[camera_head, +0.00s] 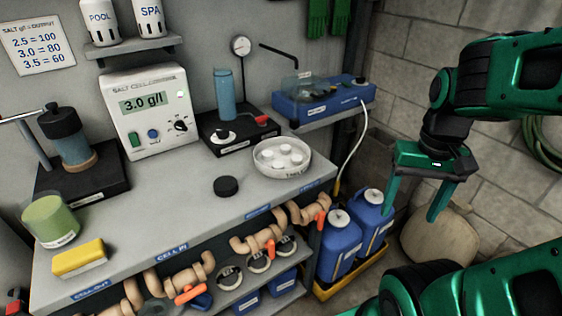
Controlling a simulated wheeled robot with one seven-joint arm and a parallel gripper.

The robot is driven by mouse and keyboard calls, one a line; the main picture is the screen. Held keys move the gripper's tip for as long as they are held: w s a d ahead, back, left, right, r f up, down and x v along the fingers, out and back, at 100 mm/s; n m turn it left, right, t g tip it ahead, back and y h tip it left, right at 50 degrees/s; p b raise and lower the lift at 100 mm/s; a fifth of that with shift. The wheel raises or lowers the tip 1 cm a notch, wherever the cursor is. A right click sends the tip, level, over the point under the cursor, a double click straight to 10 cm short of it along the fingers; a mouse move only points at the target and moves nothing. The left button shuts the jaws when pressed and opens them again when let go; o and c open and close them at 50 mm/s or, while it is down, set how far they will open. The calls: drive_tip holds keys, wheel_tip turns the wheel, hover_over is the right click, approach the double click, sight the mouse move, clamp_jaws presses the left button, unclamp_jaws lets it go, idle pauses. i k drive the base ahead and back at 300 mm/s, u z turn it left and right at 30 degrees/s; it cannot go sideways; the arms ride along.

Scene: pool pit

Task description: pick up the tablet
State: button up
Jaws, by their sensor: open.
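Several white round tablets (281,157) lie in a shallow white dish (282,170) on the right part of the grey bench. The dish has a label on its front. My gripper (412,215) is open and empty, to the right of the bench and in front of the block wall. Its two green fingers point down, apart from the dish and the tablets.
A black puck (226,186) lies left of the dish. A salt cell meter (150,105), a blue cylinder on a black base (236,135) and a blue device (322,100) stand behind. A yellow sponge (79,258) and green cup (50,221) are at left. Blue jugs (338,240) stand below.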

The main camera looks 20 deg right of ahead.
sight(279, 165)
drive_tip(key=k, duration=0.55)
drive_tip(key=z, duration=0.7)
drive_tip(key=i, duration=1.25)
drive_tip(key=u, duration=0.1)
